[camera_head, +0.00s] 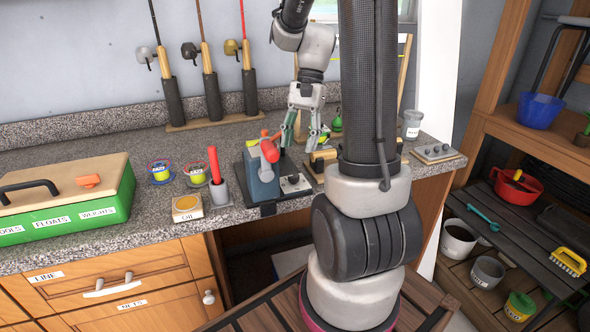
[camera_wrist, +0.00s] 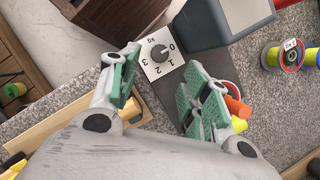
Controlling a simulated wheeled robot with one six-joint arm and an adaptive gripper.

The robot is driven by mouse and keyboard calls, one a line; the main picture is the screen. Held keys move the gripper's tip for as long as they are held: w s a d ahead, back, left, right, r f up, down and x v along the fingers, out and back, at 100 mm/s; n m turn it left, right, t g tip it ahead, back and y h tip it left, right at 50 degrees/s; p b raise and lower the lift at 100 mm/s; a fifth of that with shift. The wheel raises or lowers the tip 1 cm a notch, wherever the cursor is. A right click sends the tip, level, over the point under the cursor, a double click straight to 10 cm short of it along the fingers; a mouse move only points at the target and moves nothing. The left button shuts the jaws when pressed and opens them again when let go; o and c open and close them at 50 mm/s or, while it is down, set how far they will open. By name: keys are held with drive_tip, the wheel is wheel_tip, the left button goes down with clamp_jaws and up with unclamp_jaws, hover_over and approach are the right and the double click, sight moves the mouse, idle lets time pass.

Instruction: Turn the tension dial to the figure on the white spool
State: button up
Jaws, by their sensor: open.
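The tension dial (camera_wrist: 158,53) is a dark grey knob on a white plate marked 0, 1, 2 and 3. It sits at the foot of the blue-grey winder (camera_head: 262,178), where the plate (camera_head: 294,184) also shows in the head view. The knob's mark seems to face the 0 side, but it is too small to be sure. My gripper (camera_wrist: 162,82) is open, its green-padded fingers apart with the dial seen beyond and between them. In the head view my gripper (camera_head: 301,128) hangs above and behind the winder. I cannot tell which spool is white.
A green tackle box (camera_head: 75,205) is at the left. Fishing rods (camera_head: 210,90) stand behind. A wooden rack (camera_wrist: 60,125) lies beside my gripper.

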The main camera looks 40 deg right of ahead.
sight(294, 175)
drive_tip(key=x, duration=0.7)
drive_tip(key=shift+f, duration=0.35)
drive_tip(key=c, duration=1)
